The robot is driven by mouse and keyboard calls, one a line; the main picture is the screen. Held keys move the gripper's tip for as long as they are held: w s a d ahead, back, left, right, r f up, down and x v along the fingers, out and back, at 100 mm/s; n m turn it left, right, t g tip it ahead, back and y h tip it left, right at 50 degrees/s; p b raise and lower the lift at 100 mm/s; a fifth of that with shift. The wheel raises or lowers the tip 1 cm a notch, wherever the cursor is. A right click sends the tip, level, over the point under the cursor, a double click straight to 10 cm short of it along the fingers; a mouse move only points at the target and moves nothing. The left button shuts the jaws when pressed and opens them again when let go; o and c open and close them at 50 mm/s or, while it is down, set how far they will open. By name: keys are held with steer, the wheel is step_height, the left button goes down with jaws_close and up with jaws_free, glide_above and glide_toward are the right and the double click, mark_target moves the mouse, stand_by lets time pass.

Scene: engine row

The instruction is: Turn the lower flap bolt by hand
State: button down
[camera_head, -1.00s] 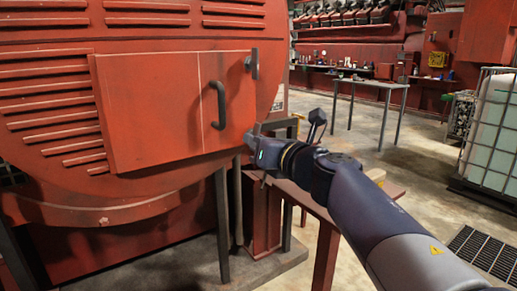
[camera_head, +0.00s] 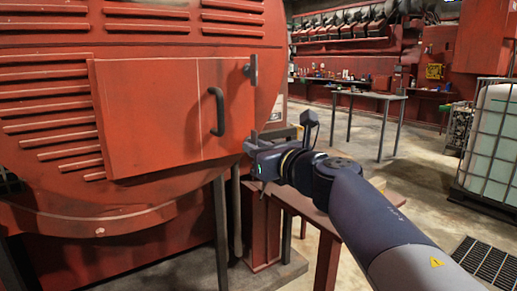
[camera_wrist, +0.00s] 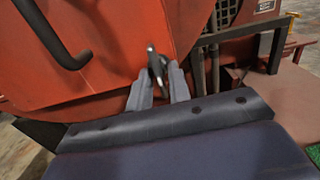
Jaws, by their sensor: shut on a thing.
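The red flap (camera_head: 165,110) on the round engine housing is closed, with a dark curved handle (camera_head: 217,111) near its right side. The upper flap bolt (camera_head: 251,70) is a dark upright bar at the flap's upper right edge. My gripper (camera_head: 251,143) is at the flap's lower right corner, shut on the lower flap bolt. In the wrist view the lower flap bolt (camera_wrist: 155,62) shows as a thin dark bar between the two grey fingers, close to upright in that picture. The head view mostly hides this bolt behind the gripper.
A red bench (camera_head: 310,205) stands below my arm, and dark posts (camera_head: 220,225) stand under the housing. A caged white tank (camera_head: 492,140) is at the right. A worktable (camera_head: 365,96) stands farther back, with open floor around it.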

steer(key=c, duration=1.6)
jaws_free()
steer(key=shift+w+a+f, duration=0.1)
steer(key=p+v, duration=0.1)
steer(key=v, duration=1)
steer(key=shift+w, duration=0.15)
steer(key=b+x, duration=0.1)
steer(key=x, duration=0.9)
steer(key=shift+w+a, duration=0.2)
steer(key=shift+a, duration=0.05)
